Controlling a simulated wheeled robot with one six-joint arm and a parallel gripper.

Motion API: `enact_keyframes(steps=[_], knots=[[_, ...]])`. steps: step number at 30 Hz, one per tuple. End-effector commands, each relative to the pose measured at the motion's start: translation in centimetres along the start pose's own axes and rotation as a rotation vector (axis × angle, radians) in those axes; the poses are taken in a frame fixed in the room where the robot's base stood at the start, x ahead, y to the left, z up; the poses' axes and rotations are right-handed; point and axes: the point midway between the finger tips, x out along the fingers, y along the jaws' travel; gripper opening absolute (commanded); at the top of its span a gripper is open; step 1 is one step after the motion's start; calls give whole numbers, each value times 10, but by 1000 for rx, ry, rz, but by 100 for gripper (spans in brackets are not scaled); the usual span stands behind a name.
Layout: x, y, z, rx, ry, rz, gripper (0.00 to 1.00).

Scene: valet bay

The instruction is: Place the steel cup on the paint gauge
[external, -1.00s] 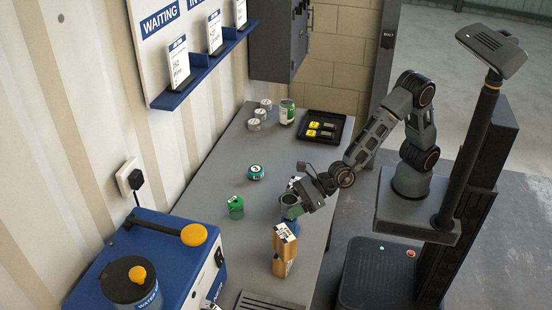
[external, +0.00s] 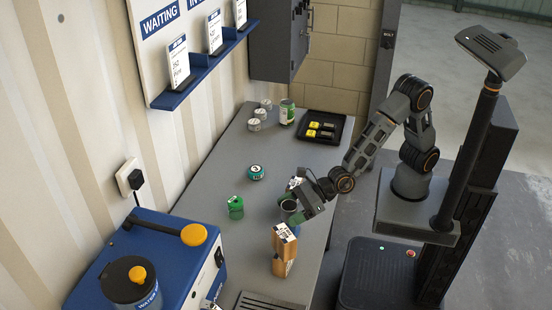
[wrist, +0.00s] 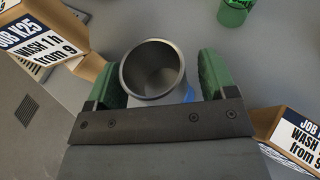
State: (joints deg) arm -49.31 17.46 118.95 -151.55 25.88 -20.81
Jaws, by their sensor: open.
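The steel cup (wrist: 153,70) is open-topped and grey, with some blue low on its side. In the wrist view it sits between the two green fingers of my gripper (wrist: 161,76), with slim gaps to them. In the external view the cup (external: 289,206) is upright low over the near part of the bench, partly hidden by my gripper (external: 298,205). The gripper is open around it. I cannot tell for sure which thing is the paint gauge; small yellow-and-black devices (external: 315,125) lie in a black tray at the far end.
An orange carton (external: 284,250) stands just in front of the cup; another labelled carton (external: 295,184) is partly hidden behind my gripper. A green can (external: 235,207) and a teal round tin (external: 256,172) stand to the left. The bench (external: 240,150) between them and the tray is mostly clear.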

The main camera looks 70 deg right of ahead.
Motion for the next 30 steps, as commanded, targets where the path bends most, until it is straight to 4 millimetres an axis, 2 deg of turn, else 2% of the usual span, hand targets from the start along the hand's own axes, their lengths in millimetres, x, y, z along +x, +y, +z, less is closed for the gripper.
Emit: enact_keyframes(steps=[10, 24, 30], knots=[[-7, 0, 3, 0, -1, 1, 78], [-90, 0, 4, 0, -2, 2, 78], [-112, 0, 4, 1, -1, 1, 78]])
